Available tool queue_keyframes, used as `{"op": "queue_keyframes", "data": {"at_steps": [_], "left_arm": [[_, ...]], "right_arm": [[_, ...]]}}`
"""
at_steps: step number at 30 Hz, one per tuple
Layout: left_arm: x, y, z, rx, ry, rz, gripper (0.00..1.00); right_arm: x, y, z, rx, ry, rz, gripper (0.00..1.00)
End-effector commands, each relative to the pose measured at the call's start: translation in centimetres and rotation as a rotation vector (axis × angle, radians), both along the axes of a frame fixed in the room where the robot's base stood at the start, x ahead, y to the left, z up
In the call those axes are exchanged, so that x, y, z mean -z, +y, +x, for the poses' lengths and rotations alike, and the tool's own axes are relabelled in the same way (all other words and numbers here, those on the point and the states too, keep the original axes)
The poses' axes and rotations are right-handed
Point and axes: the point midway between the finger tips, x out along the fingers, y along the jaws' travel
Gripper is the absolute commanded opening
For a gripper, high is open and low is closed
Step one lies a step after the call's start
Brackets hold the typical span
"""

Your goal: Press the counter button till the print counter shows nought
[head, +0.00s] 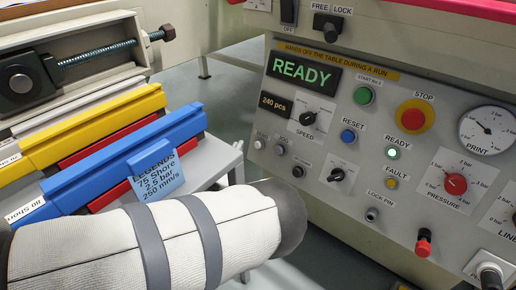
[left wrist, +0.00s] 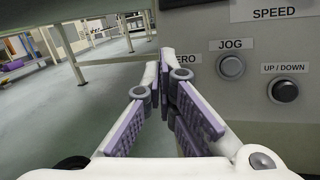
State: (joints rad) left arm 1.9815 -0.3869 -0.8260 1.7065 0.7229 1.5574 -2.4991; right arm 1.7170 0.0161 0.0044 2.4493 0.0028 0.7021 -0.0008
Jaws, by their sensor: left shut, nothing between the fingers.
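The print counter (head: 276,104) is a small display reading "240 pcs" on the sloping grey control panel, below the green READY screen. A small grey button (head: 259,143) sits below it at the panel's left edge; its tiny label looks like ZERO. My left gripper (left wrist: 163,62) is shut and empty in front of the panel's left edge. Whether it touches the button cannot be told. My right gripper is not in view.
The JOG button (left wrist: 231,67) and the UP/DOWN button (left wrist: 285,91) sit just right of my fingers. A red STOP button (head: 414,117) and several other controls crowd the panel. A blue squeegee bar (head: 110,165) with a legend card lies on a rack at left.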

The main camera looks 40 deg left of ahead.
Motion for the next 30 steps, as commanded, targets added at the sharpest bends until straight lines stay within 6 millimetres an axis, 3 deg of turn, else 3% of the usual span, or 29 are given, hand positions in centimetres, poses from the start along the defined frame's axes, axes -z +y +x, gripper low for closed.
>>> {"op": "queue_keyframes", "data": {"at_steps": [6,12,30], "left_arm": [[1.5,-0.3,3.0,0.002,0.002,0.001,0.0],[1.9,-0.4,4.8,0.0,0.001,0.0,0.0],[1.7,-0.4,5.3,0.0,-0.001,0.0,0.0]], "right_arm": [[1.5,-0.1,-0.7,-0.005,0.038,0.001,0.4],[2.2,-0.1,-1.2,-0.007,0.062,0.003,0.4],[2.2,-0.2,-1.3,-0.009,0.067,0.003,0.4]]}}
